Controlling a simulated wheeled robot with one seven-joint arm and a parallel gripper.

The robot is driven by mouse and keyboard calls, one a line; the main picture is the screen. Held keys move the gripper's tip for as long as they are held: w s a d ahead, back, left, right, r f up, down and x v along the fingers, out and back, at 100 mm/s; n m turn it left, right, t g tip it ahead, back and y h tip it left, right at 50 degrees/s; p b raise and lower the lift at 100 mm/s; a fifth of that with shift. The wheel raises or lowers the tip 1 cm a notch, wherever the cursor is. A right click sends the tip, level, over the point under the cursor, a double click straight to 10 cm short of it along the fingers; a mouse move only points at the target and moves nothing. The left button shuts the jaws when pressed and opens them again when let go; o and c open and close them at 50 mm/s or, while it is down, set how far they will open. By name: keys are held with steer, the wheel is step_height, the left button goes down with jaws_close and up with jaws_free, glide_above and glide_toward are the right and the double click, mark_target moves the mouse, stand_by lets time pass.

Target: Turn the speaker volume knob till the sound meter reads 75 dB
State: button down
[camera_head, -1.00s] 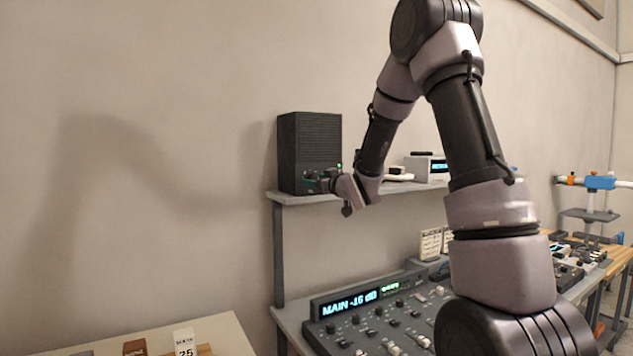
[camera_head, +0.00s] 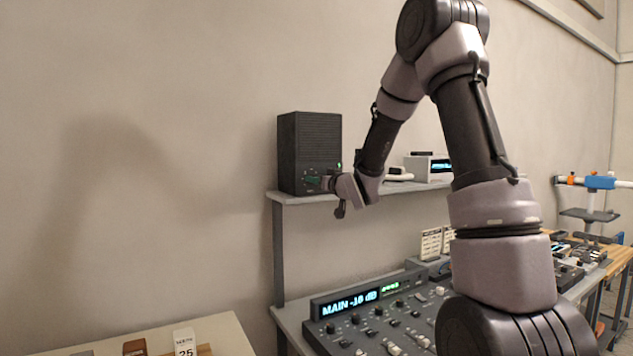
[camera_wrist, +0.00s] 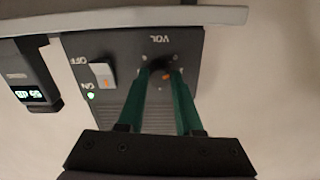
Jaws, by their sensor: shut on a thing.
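The dark speaker (camera_head: 296,150) stands upright on the left end of the shelf. In the wrist view its front panel (camera_wrist: 120,52) appears upside down, with a VOL label, a white ON/OFF switch (camera_wrist: 102,75) and a lit green light. A dark meter (camera_wrist: 30,78) beside the speaker has a lit display, inverted and too small to read surely.
The shelf (camera_head: 290,199) edge runs just under the speaker. A white device (camera_head: 428,168) with a blue display stands farther right on it. A mixing console (camera_head: 370,325) with knobs and a MAIN display lies below. The wall left of the speaker is clear.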

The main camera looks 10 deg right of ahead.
steer(key=shift+m, duration=8)
steer(key=c, duration=0.6)
jaws_free()
steer(key=v, duration=1)
steer(key=shift+s+d, duration=0.15)
steer(key=shift+s, duration=0.25)
